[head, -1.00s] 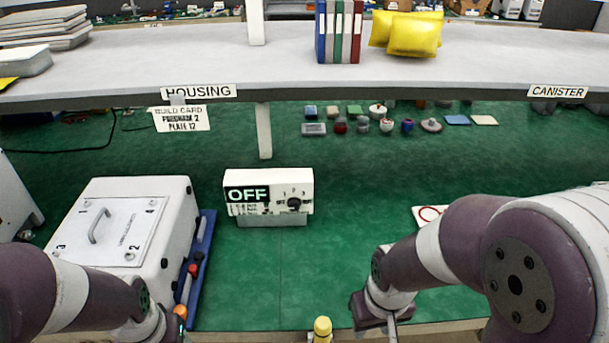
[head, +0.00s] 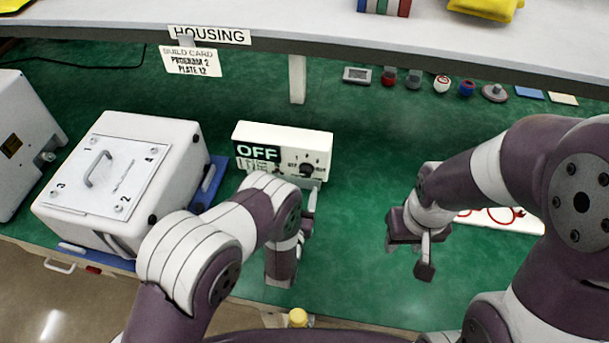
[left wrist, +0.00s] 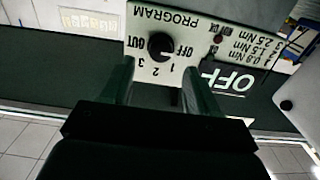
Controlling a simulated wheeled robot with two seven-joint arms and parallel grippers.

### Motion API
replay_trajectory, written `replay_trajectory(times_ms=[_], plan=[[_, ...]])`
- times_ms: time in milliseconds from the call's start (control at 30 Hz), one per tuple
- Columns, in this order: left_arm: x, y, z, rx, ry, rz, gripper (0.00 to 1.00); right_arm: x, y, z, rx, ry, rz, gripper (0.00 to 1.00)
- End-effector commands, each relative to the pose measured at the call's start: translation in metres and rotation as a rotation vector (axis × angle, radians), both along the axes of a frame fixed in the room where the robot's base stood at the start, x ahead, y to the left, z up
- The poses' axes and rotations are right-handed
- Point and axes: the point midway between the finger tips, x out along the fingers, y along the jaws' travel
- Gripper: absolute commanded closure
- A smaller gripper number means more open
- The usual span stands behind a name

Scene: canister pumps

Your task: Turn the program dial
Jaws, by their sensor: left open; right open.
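The program box (head: 285,141) is a white unit on the green bench, its display (head: 257,152) reading OFF. Its black program dial (head: 306,170) is on the right of the front face. My left gripper (head: 309,206) is open in front of the box. In the left wrist view its fingers (left wrist: 158,68) straddle the space just short of the dial, with nothing between them. My right gripper (head: 428,256) is open and empty over the bench at right.
A build card (head: 191,62) reads program 2, plate 12. A white housing box (head: 125,180) stands left of the program box. Several small parts (head: 441,84) lie at the back under the shelf (head: 330,40). A yellow-capped item (head: 298,317) is at the front edge.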

Motion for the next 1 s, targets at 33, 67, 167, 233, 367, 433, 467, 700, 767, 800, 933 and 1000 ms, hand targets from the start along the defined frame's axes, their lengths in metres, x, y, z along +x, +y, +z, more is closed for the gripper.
replay_trajectory(times_ms=[33, 67, 167, 233, 367, 433, 467, 700, 767, 800, 933, 1000], plan=[[0.012, -0.002, 0.001, -0.001, -0.001, 0.001, 0.4, 0.0, 0.0, 0.003, 0.0, 0.0, 0.0, 0.57], [0.019, -0.003, 0.001, -0.001, -0.001, 0.002, 0.4, 0.0, 0.0, 0.004, 0.0, 0.0, 0.0, 0.57], [0.037, -0.007, 0.0, 0.0, 0.0, 0.0, 0.4, 0.0, 0.0, 0.005, 0.0, 0.0, 0.0, 0.57], [0.046, -0.009, 0.001, 0.0, 0.0, 0.001, 0.4, 0.0, 0.0, 0.006, 0.0, 0.0, 0.0, 0.57], [0.055, -0.011, 0.0, 0.0, 0.002, 0.0, 0.4, 0.0, 0.0, 0.006, 0.0, 0.0, 0.0, 0.57], [0.056, -0.011, 0.0, 0.0, 0.001, 0.0, 0.4, 0.0, 0.0, 0.006, 0.0, 0.0, 0.0, 0.57], [0.056, -0.011, 0.0, 0.0, 0.001, 0.0, 0.4, 0.0, 0.0, 0.006, 0.0, 0.0, 0.0, 0.57], [0.055, -0.011, 0.0, 0.0, 0.002, 0.0, 0.76, 0.0, 0.0, 0.006, 0.0, 0.0, 0.0, 0.57], [0.055, -0.011, 0.0, 0.0, 0.002, 0.0, 0.95, 0.0, 0.0, 0.006, 0.0, 0.0, 0.0, 0.57], [0.055, -0.011, 0.0, 0.0, 0.002, 0.0, 0.96, 0.0, 0.0, 0.006, 0.0, 0.0, 0.0, 0.57], [0.055, -0.011, 0.0, 0.003, 0.001, 0.0, 0.96, 0.0, 0.0, 0.005, 0.0, 0.0, 0.0, 0.57], [0.055, -0.011, -0.001, 0.01, 0.0, 0.0, 0.96, 0.0, 0.0, 0.005, 0.0, 0.0, 0.0, 0.57]])
